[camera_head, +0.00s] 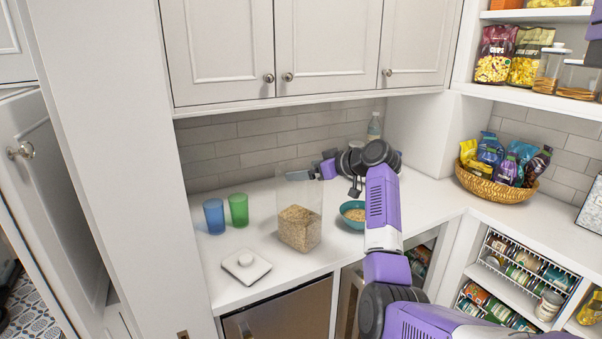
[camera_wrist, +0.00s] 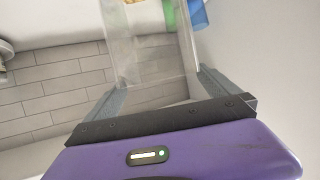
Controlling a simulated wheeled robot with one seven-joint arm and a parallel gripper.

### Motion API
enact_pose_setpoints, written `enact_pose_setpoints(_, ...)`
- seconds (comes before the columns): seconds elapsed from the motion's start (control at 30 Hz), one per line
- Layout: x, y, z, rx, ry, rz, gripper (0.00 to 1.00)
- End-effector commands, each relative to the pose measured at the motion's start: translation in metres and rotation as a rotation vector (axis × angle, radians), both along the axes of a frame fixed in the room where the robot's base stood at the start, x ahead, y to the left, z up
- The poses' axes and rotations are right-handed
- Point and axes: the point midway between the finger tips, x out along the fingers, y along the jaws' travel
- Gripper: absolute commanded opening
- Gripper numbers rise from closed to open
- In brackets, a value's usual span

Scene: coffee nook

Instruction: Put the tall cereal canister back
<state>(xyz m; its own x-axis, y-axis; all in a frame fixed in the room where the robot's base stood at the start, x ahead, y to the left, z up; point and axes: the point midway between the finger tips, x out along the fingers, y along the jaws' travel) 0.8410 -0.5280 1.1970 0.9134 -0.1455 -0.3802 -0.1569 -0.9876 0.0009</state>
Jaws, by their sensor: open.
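The tall clear canister (camera_head: 302,212) stands upright on the white counter with oat-like cereal in its lower part. Its top is open, and a square white lid (camera_head: 246,267) lies on the counter in front of it, to the left. My gripper (camera_head: 303,174) is at the canister's upper part, reaching in from the right and behind. In the wrist view the canister (camera_wrist: 148,50) appears upside down, with the open fingers of my gripper (camera_wrist: 163,80) to either side of its upper end. I cannot tell whether either finger touches it.
A blue cup (camera_head: 214,216) and a green cup (camera_head: 238,210) stand left of the canister. A teal bowl (camera_head: 346,220) of cereal is close on its right, beside my arm. A bottle (camera_head: 374,127) stands in the back corner. Cabinets (camera_head: 330,50) overhang the counter. A snack basket (camera_head: 497,190) is at right.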

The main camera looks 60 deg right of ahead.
Motion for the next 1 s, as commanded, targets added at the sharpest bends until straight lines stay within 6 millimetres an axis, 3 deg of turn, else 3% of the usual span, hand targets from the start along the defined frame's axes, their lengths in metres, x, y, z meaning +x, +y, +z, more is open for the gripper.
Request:
enact_pose_setpoints(0.2,-0.043,0.006,0.016,-0.003,-0.003,-0.002,1.00)
enact_pose_setpoints(0.43,-0.074,0.011,0.030,-0.002,-0.002,-0.001,1.00)
enact_pose_setpoints(0.63,-0.084,0.013,0.035,0.000,0.000,0.000,1.00)
enact_pose_setpoints(1.0,-0.084,0.014,0.035,0.000,0.000,0.001,1.00)
